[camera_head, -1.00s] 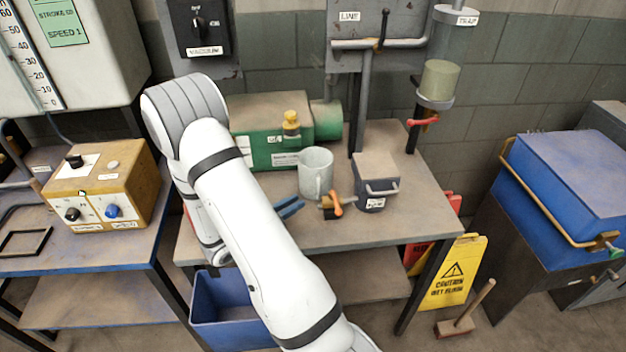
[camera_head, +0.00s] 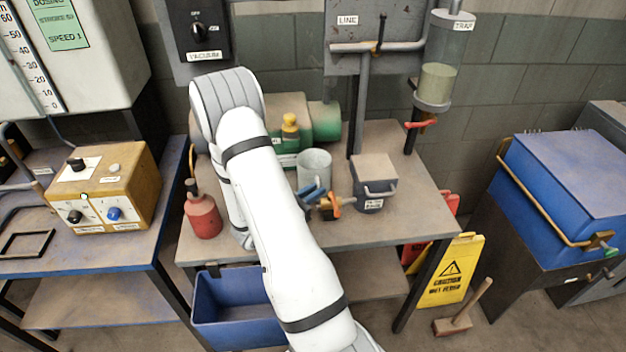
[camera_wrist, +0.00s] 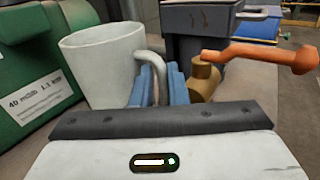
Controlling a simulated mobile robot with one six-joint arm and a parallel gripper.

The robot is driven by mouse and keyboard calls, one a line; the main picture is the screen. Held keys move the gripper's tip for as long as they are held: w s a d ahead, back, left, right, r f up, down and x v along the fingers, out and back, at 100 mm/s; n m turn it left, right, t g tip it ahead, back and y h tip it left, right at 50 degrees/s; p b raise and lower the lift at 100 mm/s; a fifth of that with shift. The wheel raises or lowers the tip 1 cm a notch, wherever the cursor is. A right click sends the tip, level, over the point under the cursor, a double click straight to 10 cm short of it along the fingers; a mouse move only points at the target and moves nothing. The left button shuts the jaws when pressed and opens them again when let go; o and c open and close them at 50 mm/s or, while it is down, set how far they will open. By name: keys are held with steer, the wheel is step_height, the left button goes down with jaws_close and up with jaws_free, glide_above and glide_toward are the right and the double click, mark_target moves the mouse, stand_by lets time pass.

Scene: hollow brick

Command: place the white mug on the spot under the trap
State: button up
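The white mug (camera_head: 314,165) stands upright on the workbench (camera_head: 400,220), in front of the green machine. In the wrist view the mug (camera_wrist: 98,65) is at upper left with its handle toward the right. My gripper (camera_head: 316,194) is low at the mug's handle side. Its blue fingers (camera_wrist: 157,90) stand either side of the handle with a narrow gap; I see no clear grip. The trap (camera_head: 437,82) is a clear vessel holding pale liquid, with a red-handled tap below, above the bench's right side. No marked spot is distinguishable under it.
A brass valve with an orange lever (camera_head: 332,205) sits close to the right of my gripper. A grey box (camera_head: 375,180) stands beyond it, between mug and trap. The green machine (camera_head: 290,150) is behind the mug. A red bottle (camera_head: 202,213) stands at bench left.

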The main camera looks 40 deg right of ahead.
jaws_close()
steer(key=shift+r, duration=0.1)
